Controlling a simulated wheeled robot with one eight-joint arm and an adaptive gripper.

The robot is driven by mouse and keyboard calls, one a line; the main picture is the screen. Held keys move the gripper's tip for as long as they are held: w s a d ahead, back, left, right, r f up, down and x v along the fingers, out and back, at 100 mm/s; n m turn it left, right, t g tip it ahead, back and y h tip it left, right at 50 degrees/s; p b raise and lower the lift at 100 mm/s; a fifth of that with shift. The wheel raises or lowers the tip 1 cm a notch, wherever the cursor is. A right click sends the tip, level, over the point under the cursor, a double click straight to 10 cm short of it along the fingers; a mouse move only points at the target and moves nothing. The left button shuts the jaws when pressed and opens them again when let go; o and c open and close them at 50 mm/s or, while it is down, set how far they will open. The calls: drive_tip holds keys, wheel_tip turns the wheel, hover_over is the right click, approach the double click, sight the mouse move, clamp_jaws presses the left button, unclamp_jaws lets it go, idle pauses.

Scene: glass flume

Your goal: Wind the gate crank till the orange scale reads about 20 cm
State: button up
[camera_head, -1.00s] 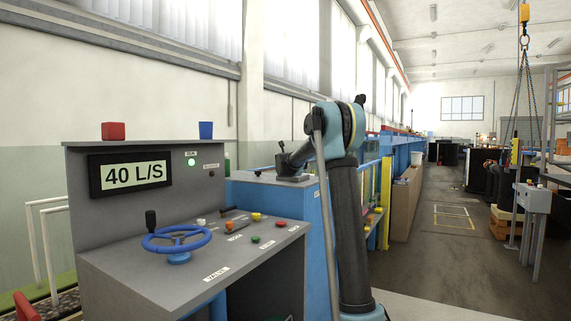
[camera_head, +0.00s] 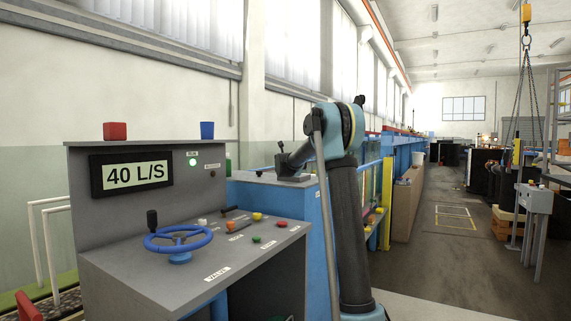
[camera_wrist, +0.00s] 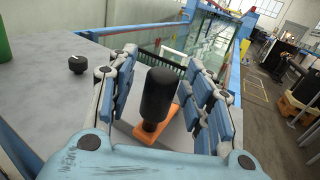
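The gate crank shows in the wrist view as a black upright handle (camera_wrist: 158,94) on an orange arm (camera_wrist: 150,136), above a grey top. My gripper (camera_wrist: 161,76) has its two blue-padded fingers apart, one on each side of the handle. A gap shows between the left finger and the handle; the right finger is closer, and I cannot tell if it touches. In the head view my arm hides much of the crank area on the blue cabinet (camera_head: 265,215). I cannot make out an orange scale or its reading in either view.
A grey console (camera_head: 180,255) with a blue handwheel (camera_head: 180,238) and a display (camera_head: 131,173) reading 40 L/S stands at left. A black knob (camera_wrist: 78,64) and a green object (camera_wrist: 4,42) sit left of my gripper.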

drive_tip(key=s+a, duration=0.1)
drive_tip(key=s, duration=1)
drive_tip(key=shift+s+a, duration=0.15)
drive_tip(key=shift+s, duration=0.25)
drive_tip(key=s+a+f+n+g+y, duration=0.1)
drive_tip(key=s+f+n+g+y, duration=0.15)
drive_tip(key=s+n, duration=0.5)
drive_tip(key=s+a+f+n+g+y, duration=0.1)
drive_tip(key=s+f+n+y, duration=0.2)
drive_tip(key=s+n, duration=0.5)
drive_tip(key=s+a+f+n+g+y, duration=0.1)
drive_tip(key=s+a+f+n+y, duration=0.15)
drive_tip(key=s+n, duration=0.55)
drive_tip(key=s+d+f+n+g+h, duration=0.2)
drive_tip(key=s+d+f+n+g, duration=0.1)
drive_tip(key=s+f, duration=0.7)
drive_tip(key=s+d+f+n+g+h, duration=0.2)
drive_tip(key=s+d+f+n+g, duration=0.2)
drive_tip(key=s+f, duration=0.6)
drive_tip(key=s+d+f+n+g+h, duration=0.2)
drive_tip(key=s+d+f+n+g, duration=0.2)
drive_tip(key=s, duration=1.4)
drive_tip(key=d+f+n, duration=0.3)
drive_tip(key=d+f, duration=0.2)
drive_tip(key=f, duration=0.2)
drive_tip(key=shift+s, duration=0.15)
